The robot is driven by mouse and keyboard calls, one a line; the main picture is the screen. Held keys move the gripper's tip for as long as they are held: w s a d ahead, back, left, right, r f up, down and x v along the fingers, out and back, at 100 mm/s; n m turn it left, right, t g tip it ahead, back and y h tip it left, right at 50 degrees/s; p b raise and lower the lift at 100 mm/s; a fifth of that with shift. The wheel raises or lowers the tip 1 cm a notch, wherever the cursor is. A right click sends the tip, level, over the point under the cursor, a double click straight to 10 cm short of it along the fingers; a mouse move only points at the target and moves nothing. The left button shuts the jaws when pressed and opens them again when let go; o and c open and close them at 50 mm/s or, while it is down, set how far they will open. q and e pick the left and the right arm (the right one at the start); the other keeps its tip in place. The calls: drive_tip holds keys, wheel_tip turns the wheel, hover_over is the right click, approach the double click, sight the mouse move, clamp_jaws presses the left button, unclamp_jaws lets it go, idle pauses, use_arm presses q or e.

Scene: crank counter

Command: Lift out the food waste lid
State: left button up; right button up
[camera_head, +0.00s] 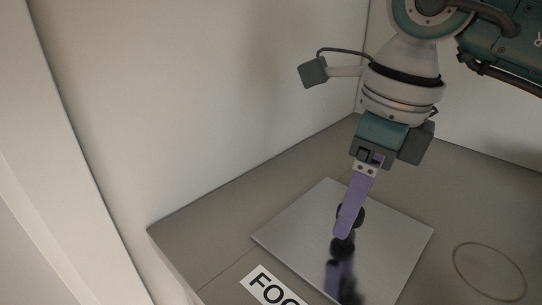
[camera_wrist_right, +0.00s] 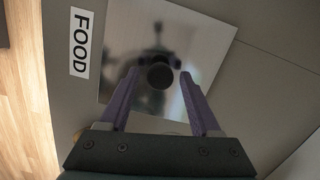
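The food waste lid (camera_head: 300,235) is a shiny, square metal plate lying flat in the grey counter; it also shows in the right wrist view (camera_wrist_right: 205,45). A dark round knob (camera_wrist_right: 160,76) stands near its middle. My right gripper (camera_head: 346,228) reaches down over the lid, its purple fingertips at the knob. In the right wrist view, the right gripper (camera_wrist_right: 159,76) is open, with one finger on each side of the knob and a gap to each. In the head view, the near finger partly hides the knob. My left gripper is not in view.
A white label reading "FOOD" (camera_wrist_right: 80,42) lies on the counter beside the lid; its end is cut off in the head view. A thin ring outline (camera_head: 488,270) marks the counter at right. Pale walls (camera_head: 200,100) rise behind and at left.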

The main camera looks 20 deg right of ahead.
clamp_jaws()
idle(0.3)
drive_tip(key=shift+c, duration=2.3)
unclamp_jaws()
clamp_jaws()
drive_tip(key=shift+r+p, duration=0.55)
drive_tip(key=shift+r, duration=0.2)
drive_tip(key=shift+r+p, duration=1.5)
drive_tip(key=shift+r, duration=0.45)
